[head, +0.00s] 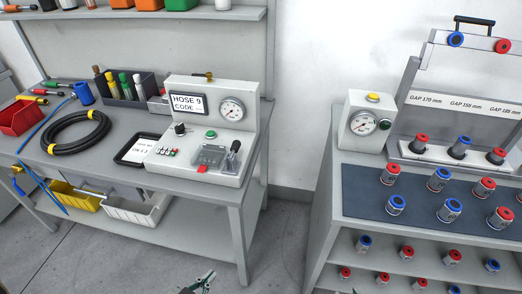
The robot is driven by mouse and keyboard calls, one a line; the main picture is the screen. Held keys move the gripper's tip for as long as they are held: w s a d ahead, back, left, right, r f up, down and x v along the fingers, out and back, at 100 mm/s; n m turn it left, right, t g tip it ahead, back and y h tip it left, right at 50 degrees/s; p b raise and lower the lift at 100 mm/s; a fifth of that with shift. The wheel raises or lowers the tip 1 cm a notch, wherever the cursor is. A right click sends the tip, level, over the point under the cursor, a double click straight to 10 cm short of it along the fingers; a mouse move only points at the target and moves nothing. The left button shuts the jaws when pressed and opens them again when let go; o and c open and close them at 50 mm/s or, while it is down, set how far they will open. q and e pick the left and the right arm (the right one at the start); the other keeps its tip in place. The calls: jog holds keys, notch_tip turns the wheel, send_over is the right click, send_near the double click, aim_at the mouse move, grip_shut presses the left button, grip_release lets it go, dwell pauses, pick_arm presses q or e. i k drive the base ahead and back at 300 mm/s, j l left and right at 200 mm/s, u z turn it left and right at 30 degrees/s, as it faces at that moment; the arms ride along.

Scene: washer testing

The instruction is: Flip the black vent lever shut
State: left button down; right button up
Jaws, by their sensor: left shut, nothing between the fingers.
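The black vent lever (234,149) stands up, tilted a little, at the right front of the grey test console (215,118) on the workbench. Its black grip is at the top; its base is too small to see clearly. My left gripper (203,281) shows at the bottom edge, shut and empty, well apart from the lever and in front of the bench. Only a small tip of what appears to be my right gripper (355,291) shows at the bottom edge; its fingers are mostly out of view.
The console has a gauge (231,109), a green button (211,134), a black knob (180,128) and a clear cover (211,155) beside the lever. A second bench with cylinders stands right, across a floor gap.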

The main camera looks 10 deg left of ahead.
aim_at(236, 145)
jog(key=i+l, duration=0.1)
jog(key=l, duration=0.7)
jog(key=i+l, duration=0.1)
jog(key=l, duration=0.7)
